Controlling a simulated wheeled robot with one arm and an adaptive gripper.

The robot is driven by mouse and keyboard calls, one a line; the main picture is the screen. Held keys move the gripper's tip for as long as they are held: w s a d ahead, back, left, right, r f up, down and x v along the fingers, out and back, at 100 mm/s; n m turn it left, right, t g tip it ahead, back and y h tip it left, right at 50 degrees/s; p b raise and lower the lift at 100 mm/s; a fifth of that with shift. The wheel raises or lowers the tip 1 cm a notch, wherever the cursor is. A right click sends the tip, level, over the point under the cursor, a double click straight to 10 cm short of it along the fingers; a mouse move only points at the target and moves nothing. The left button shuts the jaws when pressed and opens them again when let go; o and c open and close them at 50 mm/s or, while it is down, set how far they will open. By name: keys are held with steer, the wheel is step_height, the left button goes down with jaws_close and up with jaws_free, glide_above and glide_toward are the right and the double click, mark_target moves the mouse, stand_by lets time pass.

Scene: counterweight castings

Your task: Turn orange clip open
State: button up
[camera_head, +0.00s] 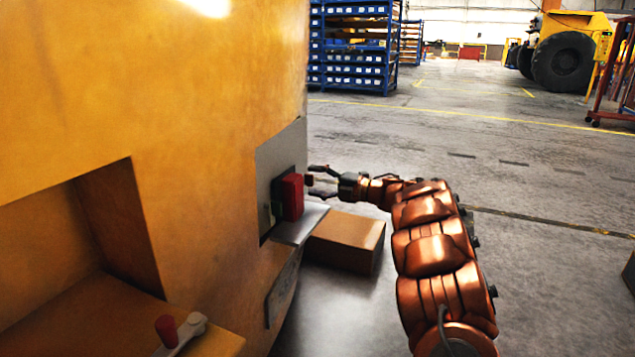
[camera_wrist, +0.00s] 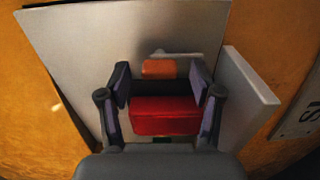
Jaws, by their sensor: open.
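The orange clip (camera_wrist: 159,68) shows in the wrist view as a small orange block against a grey plate (camera_wrist: 70,45), just beyond a larger red block (camera_wrist: 165,115). My gripper (camera_wrist: 160,84) is open, one finger on each side of the red block, with its tips reaching to either side of the clip. I cannot tell whether the fingers touch anything. In the head view my gripper (camera_head: 316,180) points left at the red block (camera_head: 290,197) on the side of the yellow casting (camera_head: 225,90). I cannot make out the orange clip there.
A grey ledge (camera_head: 301,225) juts out under the red block, and a brown box (camera_head: 346,241) stands below it. A red-knobbed grey lever (camera_head: 181,331) is at lower left. Open floor lies to the right, with blue shelving (camera_head: 352,45) and a yellow vehicle (camera_head: 562,50) far back.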

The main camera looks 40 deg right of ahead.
steer(key=v, duration=1.2)
stand_by(0.5)
